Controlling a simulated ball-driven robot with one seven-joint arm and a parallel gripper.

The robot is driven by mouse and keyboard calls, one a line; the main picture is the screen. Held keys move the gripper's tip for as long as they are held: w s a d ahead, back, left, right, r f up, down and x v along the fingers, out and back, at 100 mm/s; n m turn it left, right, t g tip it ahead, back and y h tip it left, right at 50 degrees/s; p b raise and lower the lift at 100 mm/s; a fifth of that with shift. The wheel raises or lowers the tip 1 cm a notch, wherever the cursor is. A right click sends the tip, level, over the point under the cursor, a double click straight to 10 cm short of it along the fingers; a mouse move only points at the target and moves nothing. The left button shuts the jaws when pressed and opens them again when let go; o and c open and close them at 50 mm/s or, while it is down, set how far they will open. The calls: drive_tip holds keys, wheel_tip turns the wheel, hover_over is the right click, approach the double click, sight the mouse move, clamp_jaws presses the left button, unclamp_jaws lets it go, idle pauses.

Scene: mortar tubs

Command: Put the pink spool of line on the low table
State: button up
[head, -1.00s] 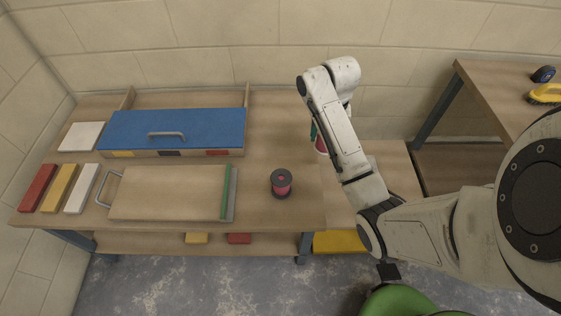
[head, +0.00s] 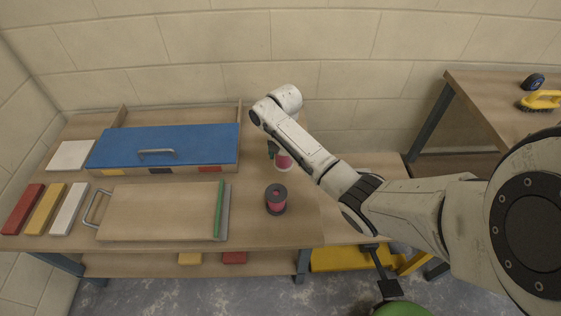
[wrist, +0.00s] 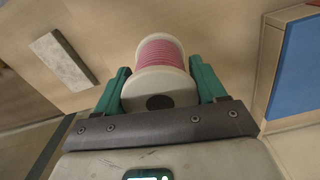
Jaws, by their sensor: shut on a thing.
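The pink spool of line (head: 284,161), pink line between pale flanges, is in my gripper (head: 277,153). In the wrist view, the teal fingers (wrist: 160,87) close on either side of the spool (wrist: 160,57). In the head view, the spool shows over the back right part of the workbench, partly hidden by my arm; I cannot tell its height above the top. A lower wooden surface, apparently the low table (head: 385,163), stands right of the workbench, partly hidden behind my arm.
A dark-flanged spool with red line (head: 276,199) stands on the workbench (head: 255,226). A blue-lidded box (head: 190,142), a handled board (head: 150,212) and coloured blocks (head: 44,208) fill its left. A higher table (head: 480,100) at right bears a yellow-handled brush (head: 540,100).

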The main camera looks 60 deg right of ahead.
sight(281, 160)
drive_tip(key=shift+w+f, duration=0.45)
drive_tip(key=shift+f, duration=0.05)
drive_tip(key=shift+w+f, duration=0.15)
drive_tip(key=shift+f, duration=1.55)
drive_tip(key=shift+f+b, duration=0.15)
drive_tip(key=shift+b, duration=0.2)
drive_tip(key=o, duration=1.1)
